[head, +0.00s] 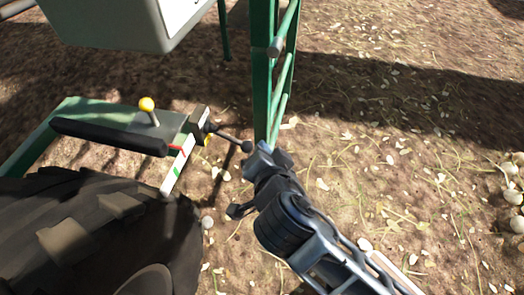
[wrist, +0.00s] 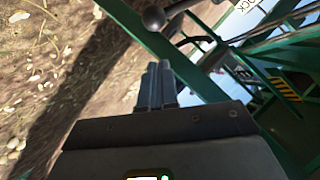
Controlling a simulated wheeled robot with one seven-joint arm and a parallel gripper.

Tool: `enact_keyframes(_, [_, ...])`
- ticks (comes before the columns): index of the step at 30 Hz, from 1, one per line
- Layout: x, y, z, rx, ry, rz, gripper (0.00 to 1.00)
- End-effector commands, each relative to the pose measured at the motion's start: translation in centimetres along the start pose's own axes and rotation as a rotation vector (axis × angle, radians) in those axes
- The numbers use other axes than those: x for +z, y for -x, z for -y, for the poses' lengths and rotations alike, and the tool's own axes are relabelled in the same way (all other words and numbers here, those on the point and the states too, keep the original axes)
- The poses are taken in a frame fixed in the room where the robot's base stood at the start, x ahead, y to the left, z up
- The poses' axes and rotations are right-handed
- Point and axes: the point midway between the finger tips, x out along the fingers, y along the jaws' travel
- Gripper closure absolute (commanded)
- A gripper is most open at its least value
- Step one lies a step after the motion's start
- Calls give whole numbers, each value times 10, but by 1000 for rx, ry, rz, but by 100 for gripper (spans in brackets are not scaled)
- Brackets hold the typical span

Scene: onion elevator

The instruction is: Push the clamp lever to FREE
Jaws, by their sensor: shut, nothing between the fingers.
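The clamp lever, a dark rod with a black ball knob (head: 246,146), sticks out to the right from the end of the green frame in the head view. A white plate with red and green marks (head: 178,163) is beside the lever's pivot. Whether finger and knob touch is unclear in the head view.
A green upright (head: 264,80) rises behind the clamp lever. A large tyre (head: 100,230) fills the lower left. Open soil lies to the right, with onions (head: 512,170) at its edge.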

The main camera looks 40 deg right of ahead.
Motion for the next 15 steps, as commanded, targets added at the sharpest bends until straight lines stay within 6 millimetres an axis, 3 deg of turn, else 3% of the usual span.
enact_keyframes(9, [0,55,1,1,0,0,100])
enact_keyframes(15, [0,78,2,-1,-1,-2,100])
